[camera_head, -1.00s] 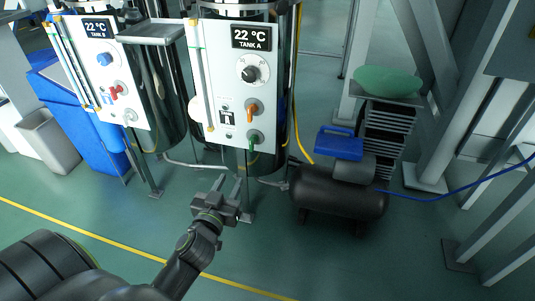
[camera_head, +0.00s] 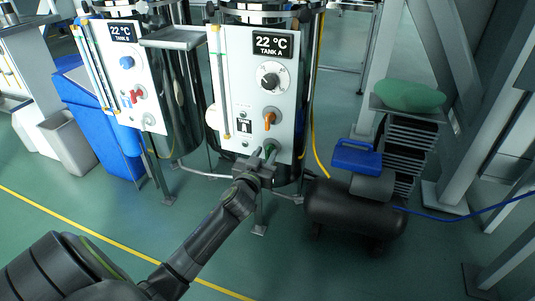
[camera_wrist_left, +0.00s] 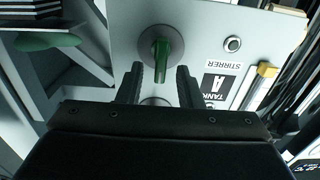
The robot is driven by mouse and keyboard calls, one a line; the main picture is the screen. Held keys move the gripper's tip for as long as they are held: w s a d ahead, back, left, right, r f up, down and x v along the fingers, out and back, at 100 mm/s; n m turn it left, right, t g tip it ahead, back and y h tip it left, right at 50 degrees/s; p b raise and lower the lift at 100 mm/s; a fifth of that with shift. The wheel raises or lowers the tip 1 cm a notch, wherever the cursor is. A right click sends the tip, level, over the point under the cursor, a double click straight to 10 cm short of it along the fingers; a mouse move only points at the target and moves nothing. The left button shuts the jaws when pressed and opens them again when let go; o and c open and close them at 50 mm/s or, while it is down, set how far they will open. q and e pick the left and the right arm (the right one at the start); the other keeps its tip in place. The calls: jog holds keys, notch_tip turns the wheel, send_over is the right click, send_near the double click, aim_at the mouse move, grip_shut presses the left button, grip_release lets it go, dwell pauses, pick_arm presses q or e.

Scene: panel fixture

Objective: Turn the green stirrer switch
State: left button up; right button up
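The green stirrer switch (camera_head: 270,149) sits low on the white Tank A panel (camera_head: 240,80). In the left wrist view the green switch (camera_wrist_left: 161,48) shows as a knob with a raised handle, beside a label reading "TANK A STIRRER" (camera_wrist_left: 222,82). My left gripper (camera_head: 263,153) is at the panel's lower edge, close to the switch. In the left wrist view its two fingers (camera_wrist_left: 160,82) are apart, with the switch just beyond and between their tips. Nothing is held, and contact is not visible. My right gripper is not in view.
Above the switch are an orange switch (camera_head: 269,118) and a black dial (camera_head: 270,81). The Tank B panel (camera_head: 128,75) stands to the left. A black compressor (camera_head: 355,210) with a blue top is on the floor to the right. The floor in front is clear.

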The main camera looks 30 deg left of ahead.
pick_arm(q)
jog(key=shift+x, duration=0.95)
jog(key=shift+w+a, duration=0.1)
jog(key=shift+w, duration=0.15)
jog(key=shift+c, duration=0.4)
grip_shut()
